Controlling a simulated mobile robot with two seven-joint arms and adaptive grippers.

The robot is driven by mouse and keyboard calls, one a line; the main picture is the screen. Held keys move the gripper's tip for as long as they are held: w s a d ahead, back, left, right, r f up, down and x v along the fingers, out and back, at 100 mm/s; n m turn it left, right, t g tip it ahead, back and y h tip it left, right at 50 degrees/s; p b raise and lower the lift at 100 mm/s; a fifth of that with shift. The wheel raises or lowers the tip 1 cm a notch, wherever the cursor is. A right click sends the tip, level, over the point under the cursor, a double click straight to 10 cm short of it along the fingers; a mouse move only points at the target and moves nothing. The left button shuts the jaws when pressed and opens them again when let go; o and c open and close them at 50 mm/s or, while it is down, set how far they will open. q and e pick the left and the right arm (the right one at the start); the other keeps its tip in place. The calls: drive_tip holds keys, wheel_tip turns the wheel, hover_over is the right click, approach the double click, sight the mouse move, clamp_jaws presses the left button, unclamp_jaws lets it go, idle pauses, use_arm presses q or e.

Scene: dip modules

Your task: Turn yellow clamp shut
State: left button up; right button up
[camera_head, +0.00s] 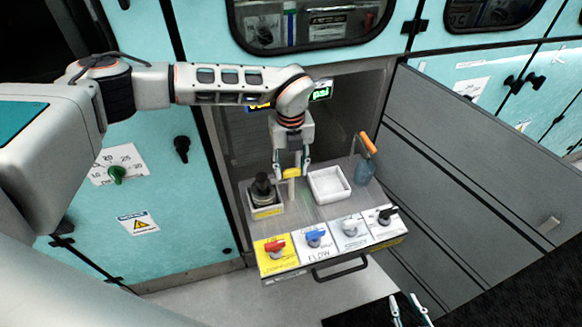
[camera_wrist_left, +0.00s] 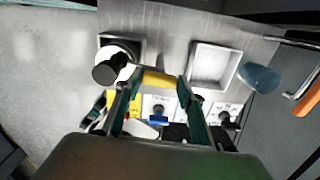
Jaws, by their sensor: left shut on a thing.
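The yellow clamp (camera_head: 292,173) is a short yellow bar above the grey panel of a pulled-out drawer (camera_head: 305,205), between a black-knobbed fitting and a white tray. My left gripper (camera_head: 291,170) comes down from above and is shut on it. In the left wrist view the yellow clamp (camera_wrist_left: 160,79) lies crosswise between the two fingertips. What is under the clamp is partly hidden by the fingers. My right gripper (camera_head: 410,310) shows only its fingertips at the bottom edge of the head view. They stand apart and hold nothing.
The black-knobbed fitting (camera_head: 263,188) stands close left of my left gripper. The white tray (camera_head: 328,185) and a blue bottle-like thing with an orange handle (camera_head: 368,145) are to the right. Red, blue, white and black knobs line the drawer front. A grey open door (camera_head: 450,170) bounds the right.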

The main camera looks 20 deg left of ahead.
use_arm(q)
drive_tip(key=shift+n, duration=0.5)
drive_tip(key=o, duration=1.1)
drive_tip(key=shift+o, duration=0.2)
wheel_tip(320, 180, up, 8)
drive_tip(key=shift+f, duration=0.2)
